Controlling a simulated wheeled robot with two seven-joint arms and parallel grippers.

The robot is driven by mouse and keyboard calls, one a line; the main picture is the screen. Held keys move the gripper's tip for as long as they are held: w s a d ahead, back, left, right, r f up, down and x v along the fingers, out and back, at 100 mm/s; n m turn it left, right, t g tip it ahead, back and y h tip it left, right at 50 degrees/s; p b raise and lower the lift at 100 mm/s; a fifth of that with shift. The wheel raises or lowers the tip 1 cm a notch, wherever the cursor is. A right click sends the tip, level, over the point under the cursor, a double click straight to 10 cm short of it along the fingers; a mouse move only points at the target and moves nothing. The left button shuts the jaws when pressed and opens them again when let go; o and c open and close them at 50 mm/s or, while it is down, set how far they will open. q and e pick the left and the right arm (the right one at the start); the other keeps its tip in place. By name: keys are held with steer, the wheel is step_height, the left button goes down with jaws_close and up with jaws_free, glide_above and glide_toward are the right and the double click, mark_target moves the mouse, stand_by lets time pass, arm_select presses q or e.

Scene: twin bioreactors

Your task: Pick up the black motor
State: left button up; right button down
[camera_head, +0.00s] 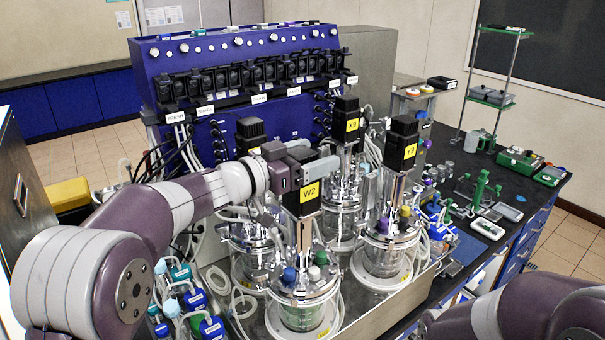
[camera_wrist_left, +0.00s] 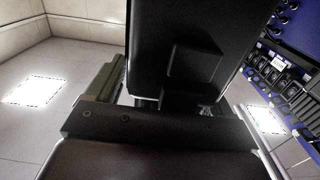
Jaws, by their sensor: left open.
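A black motor with a yellow W2 label (camera_head: 309,197) stands upright on the front bioreactor (camera_head: 304,290). My left gripper (camera_head: 306,161) is at the upper part of this motor, with its jaws open around it. In the left wrist view the dark motor housing (camera_wrist_left: 190,55) fills the middle between the gripper's fingers (camera_wrist_left: 165,100); whether they touch it cannot be told. Other black motors stand on the neighbouring vessels: one labelled Y (camera_head: 403,140), one labelled X (camera_head: 347,122), and one behind my gripper (camera_head: 250,134). My right gripper is out of view.
A blue control cabinet (camera_head: 240,60) with black pumps stands behind the vessels. Tubes and blue-capped bottles (camera_head: 195,298) crowd the front left. Green stands (camera_head: 480,188) and small devices occupy the black bench at right. Part of my right arm shows at lower right.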

arm_select(q)
steer(key=shift+w+f, duration=0.2)
steer(key=shift+w, duration=0.05)
steer(key=shift+w+a, duration=0.1)
steer(key=shift+a, duration=0.05)
steer(key=c, duration=0.5)
jaws_close()
steer(key=shift+r, duration=0.2)
steer(key=shift+r, duration=0.1)
